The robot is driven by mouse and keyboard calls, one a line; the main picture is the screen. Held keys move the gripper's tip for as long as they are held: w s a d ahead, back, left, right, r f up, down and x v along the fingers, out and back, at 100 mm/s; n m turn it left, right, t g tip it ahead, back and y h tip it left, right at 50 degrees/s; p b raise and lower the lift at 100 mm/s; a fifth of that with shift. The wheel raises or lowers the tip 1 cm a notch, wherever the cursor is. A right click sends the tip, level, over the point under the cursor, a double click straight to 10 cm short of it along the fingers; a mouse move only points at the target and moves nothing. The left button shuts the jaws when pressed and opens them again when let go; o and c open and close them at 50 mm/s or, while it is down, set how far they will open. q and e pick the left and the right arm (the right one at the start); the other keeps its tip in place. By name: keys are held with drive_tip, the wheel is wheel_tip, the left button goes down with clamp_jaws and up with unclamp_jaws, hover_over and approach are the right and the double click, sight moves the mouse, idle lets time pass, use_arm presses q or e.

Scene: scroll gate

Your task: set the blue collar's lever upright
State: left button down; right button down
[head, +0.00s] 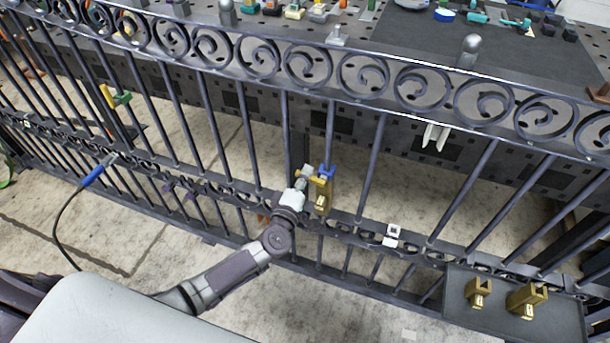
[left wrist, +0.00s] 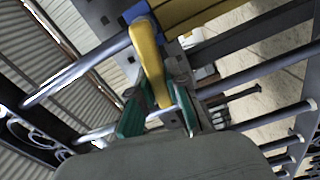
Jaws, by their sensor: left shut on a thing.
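The blue collar (head: 323,176) sits on a gate bar near the middle of the head view, with a brass block (head: 322,196) just below it. In the left wrist view, the collar (left wrist: 136,13) shows at the top, and its yellow lever (left wrist: 149,58) runs from it down between my fingers. My left gripper (head: 305,173) is at the collar, reaching it from the near side of the gate. Its green-padded fingers (left wrist: 160,112) are shut on the lever's free end. The lever is mostly hidden in the head view, so its exact tilt is unclear. My right gripper is out of view.
The dark scrolled gate (head: 285,125) spans the view. A green collar with a yellow lever (head: 108,97) is on a bar at left. A blue-handled cable (head: 93,176) is at the left. A tray (head: 560,325) at lower right holds brass blocks. A cluttered workbench (head: 400,45) stands behind.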

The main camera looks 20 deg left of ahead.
sight(311, 177)
use_arm(q)
drive_tip(key=r+m+p, duration=0.1)
drive_tip(key=m+p, duration=0.1)
drive_tip(key=r+m+p, duration=0.1)
drive_tip(key=m+p, duration=0.1)
drive_tip(key=p, duration=0.1)
drive_tip(key=shift+d+r+m+p, duration=0.1)
drive_tip(key=shift+d+m+p, duration=0.2)
drive_tip(key=shift+d+m, duration=0.1)
drive_tip(key=m+p, duration=0.2)
drive_tip(key=shift+d+r+m, duration=0.3)
drive_tip(key=shift+d+r, duration=0.05)
drive_tip(key=m+p, duration=0.1)
drive_tip(key=d+m+p, duration=0.1)
drive_tip(key=m, duration=0.1)
drive_tip(key=shift+s+d+r+m, duration=0.1)
drive_tip(key=shift+r+m, duration=0.2)
drive_tip(key=shift+d+r+m+p, duration=0.1)
drive_tip(key=shift+d+m+p, duration=0.2)
drive_tip(key=shift+m, duration=0.3)
drive_tip(key=shift+d+m+p, duration=0.2)
drive_tip(key=shift+m+p, duration=0.05)
drive_tip(key=shift+m, duration=0.35)
drive_tip(key=shift+d+m+p, duration=0.3)
drive_tip(key=shift+d+m, duration=0.15)
drive_tip(key=shift+m, duration=0.75)
drive_tip(key=c, duration=1.1)
unclamp_jaws()
drive_tip(key=s, duration=1.2)
drive_tip(key=shift+a, duration=0.2)
